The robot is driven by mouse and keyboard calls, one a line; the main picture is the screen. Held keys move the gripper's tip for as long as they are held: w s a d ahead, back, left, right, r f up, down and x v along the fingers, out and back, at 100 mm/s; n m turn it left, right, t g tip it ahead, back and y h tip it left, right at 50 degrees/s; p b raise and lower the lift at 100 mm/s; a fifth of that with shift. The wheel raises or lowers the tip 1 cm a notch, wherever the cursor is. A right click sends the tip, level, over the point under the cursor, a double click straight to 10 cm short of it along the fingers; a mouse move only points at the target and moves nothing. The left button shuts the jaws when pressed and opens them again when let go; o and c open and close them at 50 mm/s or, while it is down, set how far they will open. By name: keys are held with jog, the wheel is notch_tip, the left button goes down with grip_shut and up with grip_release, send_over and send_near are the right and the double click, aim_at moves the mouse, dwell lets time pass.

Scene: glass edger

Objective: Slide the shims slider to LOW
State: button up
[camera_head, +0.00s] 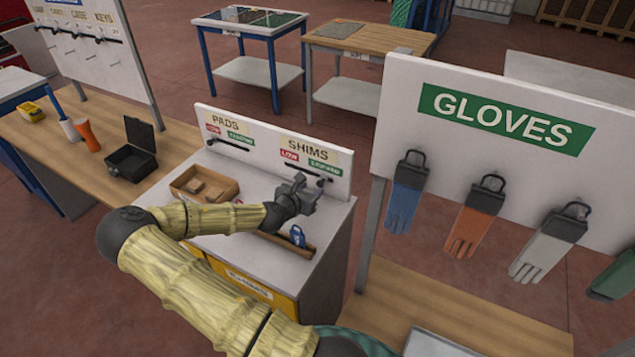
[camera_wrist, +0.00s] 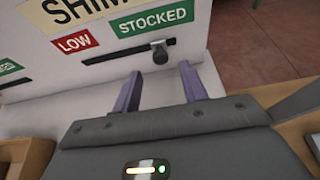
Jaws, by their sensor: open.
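The SHIMS slider is a dark knob (camera_wrist: 160,52) on a thin horizontal track (camera_wrist: 110,58) on a white upright panel. The knob is near the right end of the track, under the green STOCKED label (camera_wrist: 157,20). The red LOW label (camera_wrist: 75,43) is above the track's left part. My gripper (camera_wrist: 162,86) is open and empty, its two purple fingers pointing at the panel. The knob appears ahead of and between the fingertips, apart from them. In the head view, my gripper (camera_head: 306,187) is in front of the SHIMS side and partly covers the slider.
The PADS slider track (camera_head: 232,147) is on the same panel to the left. The GLOVES board (camera_head: 385,120) rises to the right.

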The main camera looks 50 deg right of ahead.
aim_at(319, 184)
jog(key=p+x, duration=0.1)
jog(key=x, duration=0.3)
jog(key=shift+d, duration=0.1)
jog(key=shift+w+d+f, duration=0.2)
jog(key=shift+d+f, duration=0.1)
jog(key=shift+d, duration=0.2)
grip_shut()
